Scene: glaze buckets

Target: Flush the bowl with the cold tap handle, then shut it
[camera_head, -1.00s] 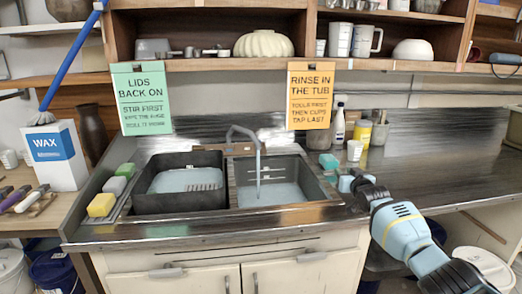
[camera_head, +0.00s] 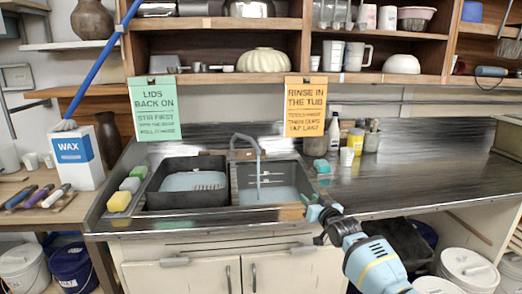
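The tap (camera_head: 246,140) arches over the right sink basin (camera_head: 288,212), and a thin stream falls from its spout into grey-blue water (camera_head: 270,195). I cannot make out the cold tap handle clearly. A dark tub (camera_head: 172,200) with bluish water stands left of this basin. A cream fluted bowl (camera_head: 263,60) and a white bowl (camera_head: 401,64) sit on the shelves above. My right gripper (camera_head: 316,212) is at the basin's front right corner, apart from the tap. Its fingers are too small to tell open or shut. My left gripper is out of view.
Sponges (camera_head: 119,201) line the left rim. A teal block (camera_head: 324,165), a white cup (camera_head: 347,156) and a yellow jar (camera_head: 356,141) stand right of the sink. The counter (camera_head: 430,175) further right is clear. Two signs (camera_head: 305,106) hang from the shelf.

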